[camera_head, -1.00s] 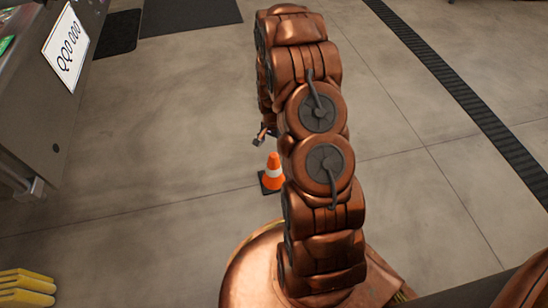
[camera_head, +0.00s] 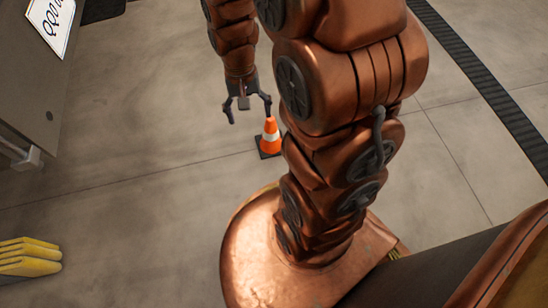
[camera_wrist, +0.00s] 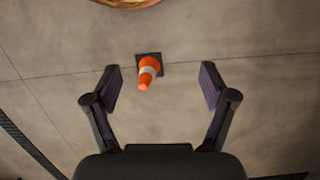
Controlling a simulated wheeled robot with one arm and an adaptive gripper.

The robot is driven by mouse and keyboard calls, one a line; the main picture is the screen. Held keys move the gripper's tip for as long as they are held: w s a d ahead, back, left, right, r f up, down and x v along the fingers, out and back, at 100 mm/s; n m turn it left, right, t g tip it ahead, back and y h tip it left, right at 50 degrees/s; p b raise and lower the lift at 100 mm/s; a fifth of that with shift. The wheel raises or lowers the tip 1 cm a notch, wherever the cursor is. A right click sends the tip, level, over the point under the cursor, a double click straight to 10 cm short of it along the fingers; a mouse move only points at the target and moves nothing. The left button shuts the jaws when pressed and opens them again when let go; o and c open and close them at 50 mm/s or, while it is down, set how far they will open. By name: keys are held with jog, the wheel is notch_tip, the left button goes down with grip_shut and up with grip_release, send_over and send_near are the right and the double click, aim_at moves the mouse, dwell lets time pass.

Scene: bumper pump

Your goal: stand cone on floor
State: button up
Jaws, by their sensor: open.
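An orange cone with a white band (camera_head: 271,138) stands upright on its dark square base on the floor (camera_head: 150,150), left of my arm's lower links. The cone also shows in the wrist view (camera_wrist: 147,72), ahead of the fingers and left of the middle between them. My gripper (camera_head: 249,112) is open and empty, with its fingers spread, above the floor and close to the cone in the head view. Its two fingers also show apart in the wrist view (camera_wrist: 161,88). The cone looks free of the fingers.
A grey cabinet (camera_head: 45,90) with a white sign stands at the left. A dark drain strip (camera_head: 480,85) crosses the floor at the right. The floor around the cone is clear.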

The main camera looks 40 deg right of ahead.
jog(key=s+a+r+n, duration=0.3)
jog(key=s+r, duration=0.1)
jog(key=s, duration=0.5)
jog(key=s+a+r+n+g, duration=0.1)
jog(key=s+a+r+n, duration=0.1)
jog(key=s, duration=0.7)
notch_tip(320, 180, up, 3)
jog(key=shift+a+f+n, duration=0.15)
jog(key=shift+a+n, duration=0.25)
jog(key=shift+a, duration=0.25)
